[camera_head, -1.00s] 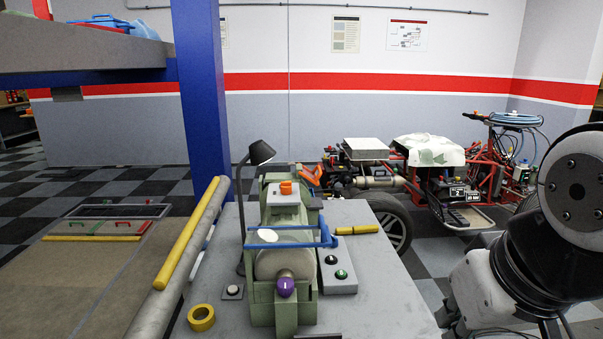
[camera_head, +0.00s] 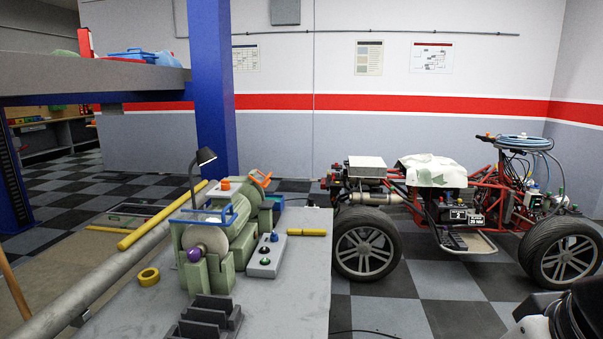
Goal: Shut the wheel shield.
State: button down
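A green bench grinder (camera_head: 215,240) stands on the grey workbench (camera_head: 300,262), left of the middle in the head view. A pale round wheel (camera_head: 205,243) shows on its near side, with a purple knob (camera_head: 194,254) at its centre. A blue-framed clear shield (camera_head: 206,215) sits over this wheel. An orange-framed shield (camera_head: 260,179) is tilted up at the grinder's far end. Part of my arm shows at the bottom right corner, apart from the grinder. My gripper is not in view.
A control box (camera_head: 265,256) with buttons sits right of the grinder. A lamp (camera_head: 204,158), yellow tape roll (camera_head: 148,277), dark stepped block (camera_head: 208,318) and yellow cylinder (camera_head: 307,232) are on the bench. A stripped quad (camera_head: 440,195) stands right on open checkered floor.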

aim_at(262, 178)
jog(key=i+l, duration=0.1)
jog(key=l, duration=0.35)
jog(key=i+l+u, duration=0.15)
jog(key=l, duration=0.75)
jog(key=i+l+u, duration=0.15)
jog(key=i+l, duration=0.2)
jog(key=i, duration=0.2)
jog(key=i+l+u, duration=0.1)
jog(key=i+l, duration=0.3)
jog(key=i, duration=0.5)
jog(key=i+l+u, duration=0.1)
jog(key=i, duration=0.35)
jog(key=i+l, duration=0.15)
jog(key=i, duration=0.35)
jog(key=u, duration=0.05)
